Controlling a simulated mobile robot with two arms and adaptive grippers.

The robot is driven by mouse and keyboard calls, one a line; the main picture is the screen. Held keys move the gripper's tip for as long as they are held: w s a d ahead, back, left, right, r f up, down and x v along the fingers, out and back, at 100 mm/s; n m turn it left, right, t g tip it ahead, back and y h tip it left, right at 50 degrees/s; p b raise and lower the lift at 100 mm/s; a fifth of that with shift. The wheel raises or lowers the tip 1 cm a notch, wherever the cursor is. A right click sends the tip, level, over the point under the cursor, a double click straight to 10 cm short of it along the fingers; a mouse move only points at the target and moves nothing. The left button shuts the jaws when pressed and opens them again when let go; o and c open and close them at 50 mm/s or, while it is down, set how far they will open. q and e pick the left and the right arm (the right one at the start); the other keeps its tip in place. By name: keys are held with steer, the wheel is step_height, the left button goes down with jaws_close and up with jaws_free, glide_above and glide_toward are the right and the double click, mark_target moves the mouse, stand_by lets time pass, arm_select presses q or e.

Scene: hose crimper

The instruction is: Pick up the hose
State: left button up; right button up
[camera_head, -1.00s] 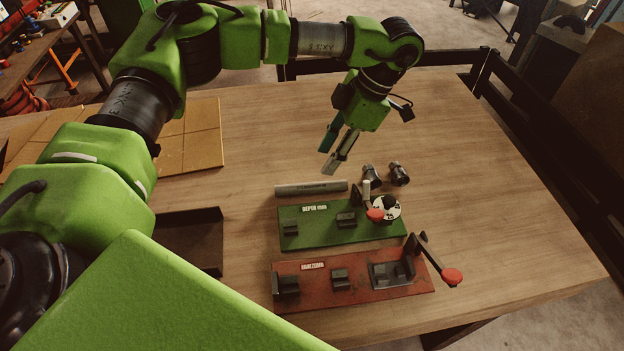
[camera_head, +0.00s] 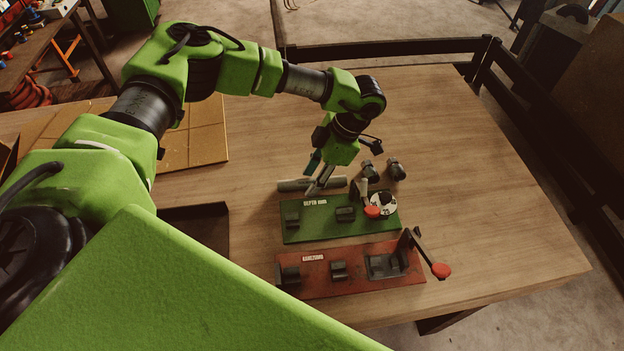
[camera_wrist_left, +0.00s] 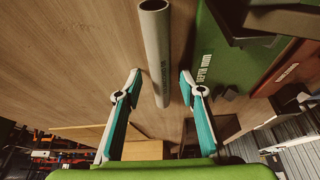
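The hose (camera_head: 296,185) is a short grey tube lying on the wooden table, just behind the green fixture. My left gripper (camera_head: 316,180) is down at the hose in the head view, its fingers in front of part of it. In the left wrist view the hose (camera_wrist_left: 158,55), with printed lettering, runs between the two teal-padded fingers of my left gripper (camera_wrist_left: 158,85). The fingers are open, with a gap on each side of the hose. My right gripper is not in view.
The green fixture board (camera_head: 325,229) stands right in front of the hose, and a red fixture board (camera_head: 345,284) with a red-knobbed lever (camera_head: 441,270) is nearer. Two dark metal fittings (camera_head: 396,169) (camera_head: 371,171) stand to the right. The table's right side is clear.

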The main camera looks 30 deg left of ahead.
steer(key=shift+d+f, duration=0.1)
arm_select(q)
jaws_close()
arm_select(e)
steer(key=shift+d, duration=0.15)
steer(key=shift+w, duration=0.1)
arm_select(q)
steer(key=shift+r, duration=0.1)
